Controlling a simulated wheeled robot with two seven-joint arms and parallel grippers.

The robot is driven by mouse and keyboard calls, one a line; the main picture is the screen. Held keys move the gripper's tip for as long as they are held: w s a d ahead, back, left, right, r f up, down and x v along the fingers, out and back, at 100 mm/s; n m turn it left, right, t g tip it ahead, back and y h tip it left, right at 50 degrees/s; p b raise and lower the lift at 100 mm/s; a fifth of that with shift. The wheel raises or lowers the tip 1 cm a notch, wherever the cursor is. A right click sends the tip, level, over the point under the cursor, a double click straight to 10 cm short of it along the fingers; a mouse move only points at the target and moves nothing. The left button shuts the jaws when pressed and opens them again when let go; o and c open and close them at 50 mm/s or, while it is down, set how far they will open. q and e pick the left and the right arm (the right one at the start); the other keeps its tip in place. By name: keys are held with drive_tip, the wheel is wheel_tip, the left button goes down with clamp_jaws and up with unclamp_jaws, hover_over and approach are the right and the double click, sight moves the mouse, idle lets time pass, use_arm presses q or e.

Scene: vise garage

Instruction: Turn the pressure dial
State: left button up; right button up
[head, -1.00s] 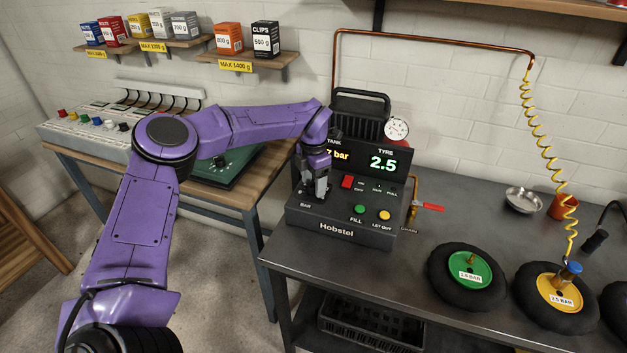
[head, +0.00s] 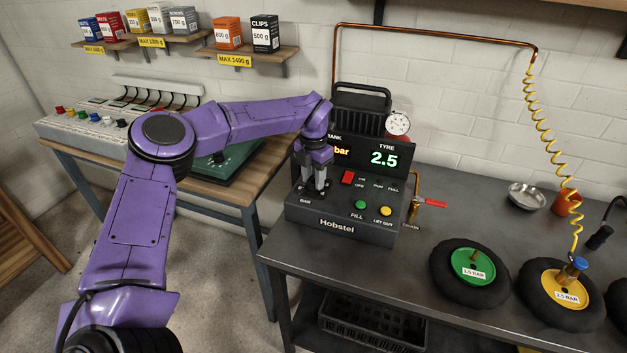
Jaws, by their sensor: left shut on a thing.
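The black Hobstel pressure unit (head: 338,224) stands on the grey bench. It has a tank and tyre display (head: 384,159); the tyre side reads 2.5 in green, and the tank figure is partly covered by my arm. My left gripper (head: 315,191) points down at the left of the sloped control panel, just above the BAR label. It is shut on the pressure dial, which its fingers mostly hide, so the dial's setting cannot be read. My right gripper is not in view.
A red switch (head: 348,177), a green FILL button (head: 361,204) and a yellow LET OUT button (head: 386,211) sit right of my gripper. A red-handled valve (head: 430,202) sticks out at the unit's right. Wheels with a green hub (head: 470,282) and yellow hub (head: 540,291) lie farther right.

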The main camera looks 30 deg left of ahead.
sight(313, 177)
use_arm(q)
drive_tip(key=n+b, duration=0.3)
drive_tip(key=n, duration=0.2)
drive_tip(key=shift+f, duration=0.1)
drive_tip(key=shift+n+b, duration=1)
drive_tip(key=shift+n, duration=0.6)
drive_tip(key=shift+r, duration=0.2)
drive_tip(key=o, duration=1)
wheel_tip(313, 177, up, 10)
drive_tip(key=shift+r, duration=0.25)
drive_tip(key=shift+f, duration=0.1)
